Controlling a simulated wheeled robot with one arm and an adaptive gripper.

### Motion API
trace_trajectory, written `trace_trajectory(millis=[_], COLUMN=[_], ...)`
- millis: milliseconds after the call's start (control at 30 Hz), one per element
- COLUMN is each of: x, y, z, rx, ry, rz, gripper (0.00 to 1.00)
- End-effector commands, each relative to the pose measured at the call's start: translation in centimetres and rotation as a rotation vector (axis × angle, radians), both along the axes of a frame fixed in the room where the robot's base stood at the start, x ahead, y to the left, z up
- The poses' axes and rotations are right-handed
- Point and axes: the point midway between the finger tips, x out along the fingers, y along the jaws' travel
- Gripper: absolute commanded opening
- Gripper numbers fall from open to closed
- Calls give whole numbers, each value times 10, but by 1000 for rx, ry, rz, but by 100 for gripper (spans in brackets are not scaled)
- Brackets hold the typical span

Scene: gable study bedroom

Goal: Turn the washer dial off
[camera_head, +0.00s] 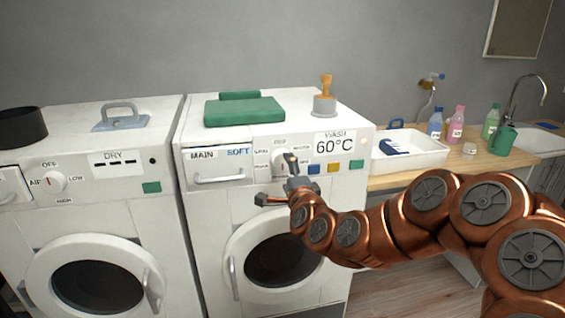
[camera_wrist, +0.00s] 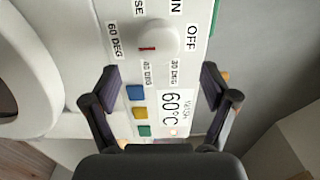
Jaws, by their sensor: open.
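The washer (camera_head: 215,225) is the white right-hand machine, its panel labelled WASH and 60°C. Its round white dial (camera_wrist: 156,33) shows in the wrist view with a red mark at its lower edge, pointing roughly at the 40 DEG label. The OFF label (camera_wrist: 191,38) is to the right of the dial there. In the head view the dial (camera_head: 276,158) is partly hidden behind a finger. My gripper (camera_wrist: 160,88) is open and empty, fingers spread over the panel, with the dial ahead between their lines. It also shows in the head view (camera_head: 278,182), in front of the panel.
A dryer (camera_head: 75,215) with its own dial stands left of the washer. A green folded cloth (camera_head: 244,111) and an orange-handled tool (camera_head: 325,96) are on the washer top. Coloured buttons (camera_wrist: 138,112) lie near my fingers. A wooden counter (camera_head: 450,167) with a tray and bottles is at right.

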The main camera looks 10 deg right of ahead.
Motion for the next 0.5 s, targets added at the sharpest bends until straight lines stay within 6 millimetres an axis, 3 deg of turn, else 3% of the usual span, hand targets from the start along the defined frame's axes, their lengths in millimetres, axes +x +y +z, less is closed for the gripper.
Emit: trace_trajectory(millis=[500], x=[55], y=[1], z=[-2], rx=[-4], ry=[7], rz=[4], gripper=[85])
